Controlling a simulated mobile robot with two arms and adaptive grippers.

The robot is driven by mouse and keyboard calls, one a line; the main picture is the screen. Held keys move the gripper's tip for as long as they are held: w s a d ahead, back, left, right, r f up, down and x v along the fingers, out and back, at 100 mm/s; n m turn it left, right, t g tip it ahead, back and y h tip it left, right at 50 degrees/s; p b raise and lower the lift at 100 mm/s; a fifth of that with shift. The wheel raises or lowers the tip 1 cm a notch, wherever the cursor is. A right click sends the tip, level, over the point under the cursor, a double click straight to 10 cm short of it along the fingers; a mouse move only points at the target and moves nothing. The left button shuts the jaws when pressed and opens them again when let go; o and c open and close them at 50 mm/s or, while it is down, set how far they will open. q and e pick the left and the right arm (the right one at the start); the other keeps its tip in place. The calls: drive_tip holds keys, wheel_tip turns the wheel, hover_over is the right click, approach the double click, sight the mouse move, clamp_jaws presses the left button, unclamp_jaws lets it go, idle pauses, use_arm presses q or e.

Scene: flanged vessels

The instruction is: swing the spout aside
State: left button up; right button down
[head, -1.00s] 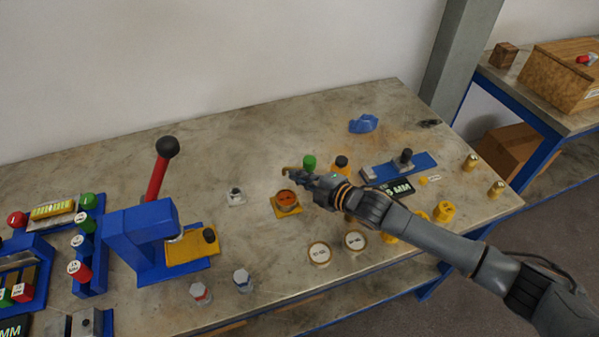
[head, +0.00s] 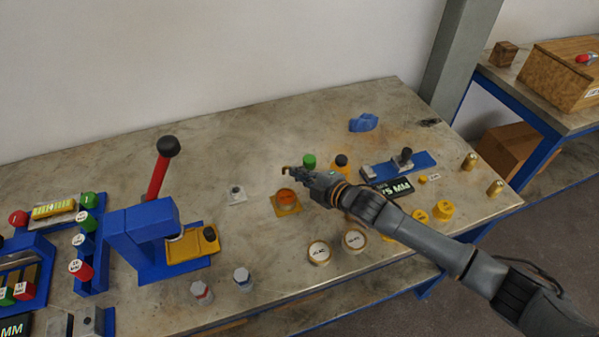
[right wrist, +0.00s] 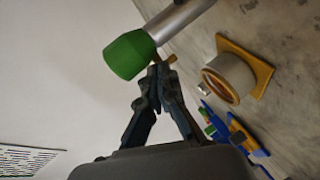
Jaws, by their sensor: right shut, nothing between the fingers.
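The spout (head: 286,169) is a small brass-coloured piece above the far side of the orange-topped cup (head: 287,196). In the right wrist view the spout (right wrist: 169,60) comes off a grey post (right wrist: 180,20) with a green cap (right wrist: 130,56). The green cap (head: 309,160) also shows in the head view, behind my gripper. My right gripper (head: 297,173) is shut and empty beside the spout. In the right wrist view its fingertips (right wrist: 157,73) are together close to the spout; I cannot tell whether they touch. The post is hidden in the head view. My left gripper is out of view.
The cup stands on a yellow base (right wrist: 263,78). A black-capped yellow thing (head: 341,164) is close to my right arm. Two round labelled pieces (head: 319,253) lie in front. A blue press (head: 150,235) with a red lever stands left.

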drive_tip(key=shift+w+a+m+t+h, duration=0.1)
drive_tip(key=shift+a+m+t+h, duration=0.1)
drive_tip(key=shift+m+t+h, duration=0.3)
drive_tip(key=m+h, duration=0.1)
drive_tip(key=m+t+h, duration=0.1)
drive_tip(key=m+h, duration=0.1)
drive_tip(key=shift+w+a+t, duration=0.3)
drive_tip(key=shift+w+a, duration=0.1)
drive_tip(key=shift+w+d, duration=0.1)
drive_tip(key=shift+w, duration=0.1)
drive_tip(key=shift+w+p, duration=0.3)
drive_tip(key=shift+w, duration=0.05)
idle(0.4)
